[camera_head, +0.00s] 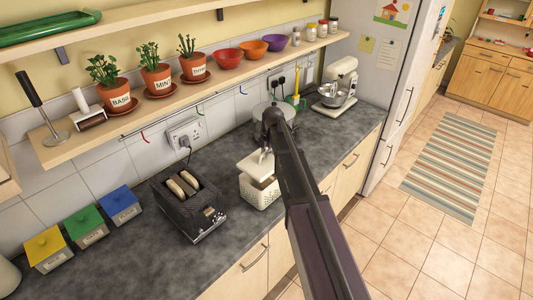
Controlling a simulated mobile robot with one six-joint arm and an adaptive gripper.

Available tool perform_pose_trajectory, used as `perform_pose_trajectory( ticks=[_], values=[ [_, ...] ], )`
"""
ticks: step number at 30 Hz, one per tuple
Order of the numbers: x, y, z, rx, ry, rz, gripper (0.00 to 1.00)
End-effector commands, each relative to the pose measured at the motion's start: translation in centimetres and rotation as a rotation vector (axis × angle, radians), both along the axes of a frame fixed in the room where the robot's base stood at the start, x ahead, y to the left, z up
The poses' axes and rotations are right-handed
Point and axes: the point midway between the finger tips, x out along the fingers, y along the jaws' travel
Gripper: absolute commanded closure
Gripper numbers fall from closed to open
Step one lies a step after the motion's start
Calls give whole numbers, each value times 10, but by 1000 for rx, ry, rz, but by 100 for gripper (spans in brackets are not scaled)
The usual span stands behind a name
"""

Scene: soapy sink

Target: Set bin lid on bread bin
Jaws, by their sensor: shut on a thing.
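The bread bin (260,194) is a cream box with a perforated, basket-like side, standing on the dark worktop right of the toaster. The cream bin lid (252,167) is above the bin, looking tilted and a little apart from its rim. My gripper (265,154) is shut on the lid at its top. My dark arm comes in from the bottom right and hides the worktop just right of the bin. The exact gap between lid and bin is hard to tell.
The dark toaster (190,207) with bread stands close on the left. A stand mixer (338,83) and a grey pot (263,112) are behind. A shelf (150,108) with potted herbs and bowls overhangs the worktop's back. Bare worktop (150,262) lies at front left.

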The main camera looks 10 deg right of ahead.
Motion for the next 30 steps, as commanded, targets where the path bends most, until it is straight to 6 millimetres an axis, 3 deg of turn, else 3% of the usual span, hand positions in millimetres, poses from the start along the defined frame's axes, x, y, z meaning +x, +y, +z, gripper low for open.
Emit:
perform_pose_trajectory(
  ticks=[12, 30],
  values=[
    [0, -1, -28, 0, 0, -1, 100],
    [0, -2, -31, 0, 0, -3, 100]
  ],
)
